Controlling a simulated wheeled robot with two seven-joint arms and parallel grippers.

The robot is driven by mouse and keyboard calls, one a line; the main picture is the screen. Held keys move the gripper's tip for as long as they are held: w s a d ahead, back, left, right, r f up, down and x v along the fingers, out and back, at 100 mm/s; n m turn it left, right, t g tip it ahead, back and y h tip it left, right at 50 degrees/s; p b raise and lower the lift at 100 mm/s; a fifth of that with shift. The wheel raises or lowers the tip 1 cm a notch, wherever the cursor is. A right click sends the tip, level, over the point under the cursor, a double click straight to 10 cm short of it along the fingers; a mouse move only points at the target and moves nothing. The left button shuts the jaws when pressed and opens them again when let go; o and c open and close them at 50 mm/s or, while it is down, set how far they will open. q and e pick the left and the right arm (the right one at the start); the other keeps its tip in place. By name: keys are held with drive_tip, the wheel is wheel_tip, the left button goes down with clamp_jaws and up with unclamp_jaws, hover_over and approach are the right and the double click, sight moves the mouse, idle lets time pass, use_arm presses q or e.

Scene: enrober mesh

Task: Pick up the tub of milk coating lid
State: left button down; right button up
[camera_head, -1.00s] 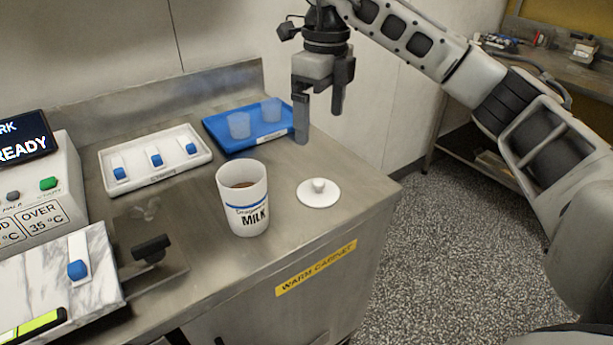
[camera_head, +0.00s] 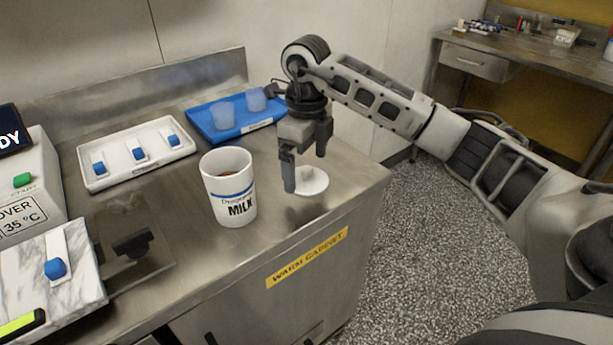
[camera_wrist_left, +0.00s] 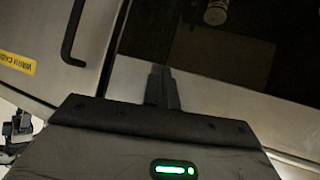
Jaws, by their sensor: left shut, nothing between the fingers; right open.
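The white round lid (camera_head: 313,183) with a small knob lies on the steel worktop, to the right of the open white tub (camera_head: 228,188), which is labelled MILK and has brown content inside. My right gripper (camera_head: 305,171) is open and empty, pointing down over the lid. Its fingers partly hide the lid and its knob; whether they touch it I cannot tell. My left gripper (camera_wrist_left: 162,86) is shut and empty in the left wrist view, in front of the cabinet; it is not in the head view.
A blue tray (camera_head: 213,134) with two translucent cups stands behind the tub. A white tray (camera_head: 98,181) with several blue-ended pieces is to its left. A marble slab (camera_head: 30,270) and a control box (camera_head: 40,150) are at far left. The worktop edge is just right of the lid.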

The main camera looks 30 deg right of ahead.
drive_tip(key=shift+f, duration=0.85)
drive_tip(key=shift+c, duration=0.3)
drive_tip(key=c, duration=0.9)
